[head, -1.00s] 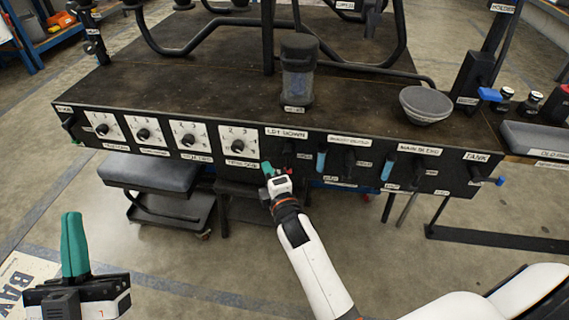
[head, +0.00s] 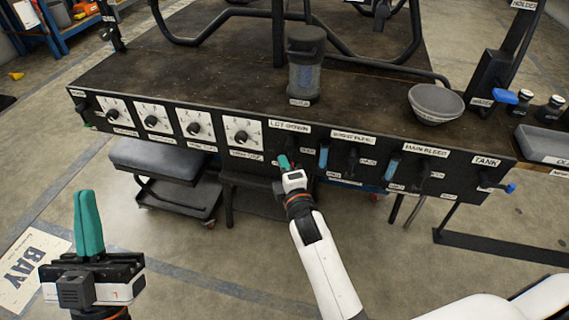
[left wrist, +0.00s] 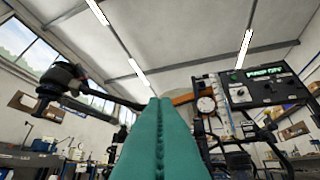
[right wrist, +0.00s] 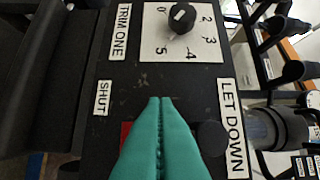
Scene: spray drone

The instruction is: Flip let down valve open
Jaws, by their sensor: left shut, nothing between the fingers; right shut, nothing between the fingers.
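The black front panel carries the LET DOWN label (head: 290,127), which also shows in the right wrist view (right wrist: 232,128). Below that label in the head view is the let down valve, mostly hidden by my right gripper (head: 283,162). In the right wrist view a dark round part (right wrist: 211,138) shows right of the green fingers (right wrist: 160,102) and a red patch (right wrist: 126,131) left of them. The SHUT label (right wrist: 103,98) is on the left. My right gripper is shut and empty, close to the panel; contact is unclear. My left gripper (head: 88,195) is shut, empty, pointing up, away from the panel.
Several numbered trim dials (head: 197,125) line the panel to the left. Blue-handled valves (head: 324,157) stand close on the right, with a TANK valve (head: 485,179) beyond. A cup (head: 306,68) and a bowl (head: 436,102) stand on the bench top. A stool (head: 160,160) is below.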

